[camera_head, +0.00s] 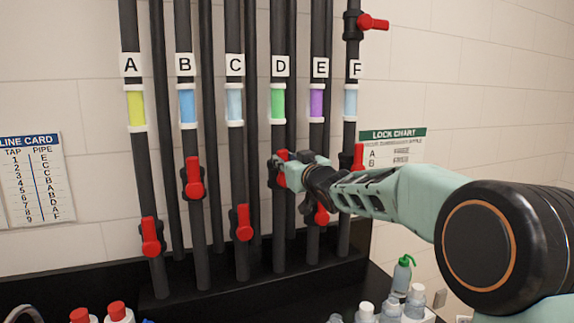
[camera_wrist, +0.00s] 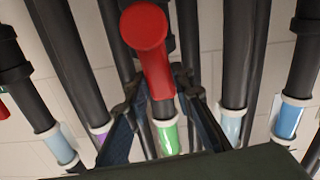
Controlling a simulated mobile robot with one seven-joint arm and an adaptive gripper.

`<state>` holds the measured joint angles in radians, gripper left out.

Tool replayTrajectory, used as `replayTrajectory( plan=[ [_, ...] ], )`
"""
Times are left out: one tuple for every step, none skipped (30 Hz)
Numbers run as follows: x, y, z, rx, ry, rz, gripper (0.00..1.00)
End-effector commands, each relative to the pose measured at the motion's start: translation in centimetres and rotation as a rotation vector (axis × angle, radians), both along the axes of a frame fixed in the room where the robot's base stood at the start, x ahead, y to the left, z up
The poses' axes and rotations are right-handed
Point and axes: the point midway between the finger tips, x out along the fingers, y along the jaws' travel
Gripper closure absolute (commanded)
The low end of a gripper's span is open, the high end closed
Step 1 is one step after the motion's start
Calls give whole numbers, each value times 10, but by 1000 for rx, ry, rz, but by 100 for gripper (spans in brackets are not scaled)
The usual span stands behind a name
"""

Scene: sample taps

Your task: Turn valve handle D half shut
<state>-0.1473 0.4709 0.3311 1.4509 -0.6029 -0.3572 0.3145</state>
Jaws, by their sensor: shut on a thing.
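The pipe labelled D (camera_head: 278,65) has a green sight band (camera_head: 278,103), which also shows in the wrist view (camera_wrist: 169,138). Its red valve handle D (camera_head: 283,155) is partly hidden behind my gripper (camera_head: 290,172) in the head view. In the wrist view the handle (camera_wrist: 145,28) is large and close, with its narrow part running down between my two fingers (camera_wrist: 158,88). My gripper is shut on it, one finger at each side. In the wrist view the handle lies roughly along the pipe; its exact angle is hard to tell.
Neighbouring pipes carry red handles: A (camera_head: 152,237), B (camera_head: 194,177), C (camera_head: 243,223), E (camera_head: 321,214) and F (camera_head: 358,157). Handles E and F are close to my wrist. Squeeze bottles (camera_head: 402,275) stand low at right. A lock chart (camera_head: 392,148) hangs behind my arm.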

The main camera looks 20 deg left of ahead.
Motion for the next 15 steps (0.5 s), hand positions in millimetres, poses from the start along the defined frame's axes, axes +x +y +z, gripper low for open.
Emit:
replayTrajectory(
  plan=[
    [-2, 2, -4, -26, -22, 0, 100],
    [-2, 3, -5, -43, -35, 0, 100],
    [-4, 4, -6, -67, -53, 0, 100],
    [-5, 6, -6, -87, -68, 0, 100],
    [-6, 7, -6, -107, -84, 1, 100],
    [-7, 9, -7, -135, -105, 1, 100],
    [-8, 10, -7, -155, -121, 0, 100],
    [-9, 11, -8, -176, -135, 0, 100],
    [-10, 13, -9, -203, -157, 0, 100],
    [-11, 14, -10, -223, -172, 1, 100],
    [-12, 15, -10, -245, -187, 1, 100],
    [-13, 17, -11, -273, -208, 0, 100],
    [-13, 17, -11, -292, -223, 0, 100],
    [-14, 18, -11, -310, -237, -1, 100],
    [-15, 20, -12, -334, -256, 0, 100]
  ],
)
